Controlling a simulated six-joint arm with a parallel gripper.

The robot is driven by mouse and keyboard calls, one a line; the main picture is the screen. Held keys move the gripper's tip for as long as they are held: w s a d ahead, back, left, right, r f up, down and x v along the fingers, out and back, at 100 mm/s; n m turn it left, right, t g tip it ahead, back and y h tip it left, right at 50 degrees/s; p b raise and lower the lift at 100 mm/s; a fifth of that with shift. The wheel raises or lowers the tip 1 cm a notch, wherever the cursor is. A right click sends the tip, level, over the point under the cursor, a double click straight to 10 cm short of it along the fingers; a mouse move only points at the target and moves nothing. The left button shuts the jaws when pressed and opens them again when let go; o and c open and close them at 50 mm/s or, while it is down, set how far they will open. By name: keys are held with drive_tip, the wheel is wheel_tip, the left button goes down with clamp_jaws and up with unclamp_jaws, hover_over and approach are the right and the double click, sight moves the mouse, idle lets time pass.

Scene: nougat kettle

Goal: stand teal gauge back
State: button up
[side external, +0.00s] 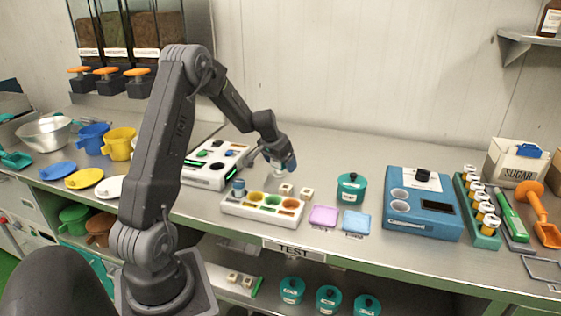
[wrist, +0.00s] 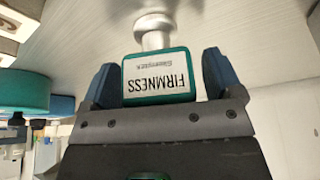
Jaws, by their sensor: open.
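The teal gauge (wrist: 158,76) has a white label reading FIRMNESS and a silver stem with a round foot. In the wrist view it lies between the two blue fingers of my gripper (wrist: 160,84), which are open, with a narrow gap on each side. Its foot points to the grey counter and appears to rest on it. In the side view my gripper (side external: 285,162) is low over the counter behind the white tray. There the gauge's body is mostly hidden by my gripper, and a small silver part (side external: 278,174) shows below.
The white tray (side external: 233,208) with coloured wells is in front. A white panel (side external: 205,177) is left. Counter behind is clear.

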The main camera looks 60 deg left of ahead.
drive_tip(key=shift+r, duration=0.5)
drive_tip(key=v, duration=1.1)
drive_tip(key=d+r+m, duration=0.1)
drive_tip(key=d+r, duration=0.3)
drive_tip(key=d, duration=0.5)
drive_tip(key=s+d+r+m+h, duration=0.1)
drive_tip(key=s+d, duration=0.7)
drive_tip(key=d, duration=0.4)
drive_tip(key=s+d+r+m+t, duration=0.1)
drive_tip(key=s+d+m, duration=0.1)
drive_tip(key=s+d, duration=0.7)
drive_tip(key=d, duration=0.3)
drive_tip(key=shift+d+h, duration=0.2)
drive_tip(key=shift+h, duration=0.2)
